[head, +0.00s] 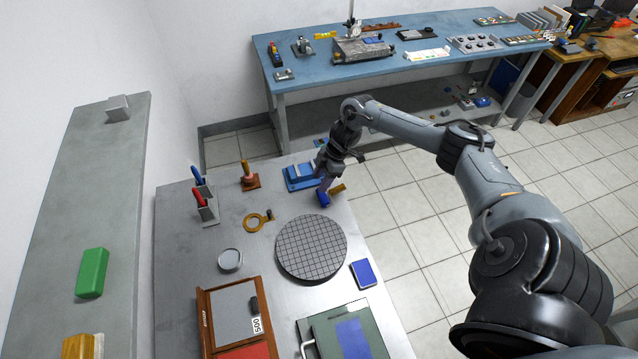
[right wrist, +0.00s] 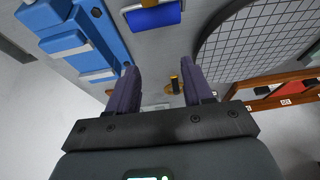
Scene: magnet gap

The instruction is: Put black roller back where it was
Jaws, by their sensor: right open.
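My right gripper (head: 325,183) is over the far right part of the grey table, next to the blue stepped blocks (head: 301,177). In the right wrist view its two fingers (right wrist: 160,88) stand apart with nothing held between them. A small black cylinder (head: 269,214) is beside a brass ring (head: 255,223) on the table; it also shows in the right wrist view (right wrist: 175,84), beyond the fingertips. Another black cylinder (head: 254,305) lies in the wooden tray by a label reading 500. I cannot tell which of them is the black roller. My left gripper is not in view.
A blue piece (head: 323,199) lies just below the gripper, with a brass-coloured piece (head: 338,189) beside it. A round gridded plate (head: 311,249) takes the table's middle. A wooden tray (head: 204,318) and green box (head: 376,325) are at the front. Bare table shows left of the plate.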

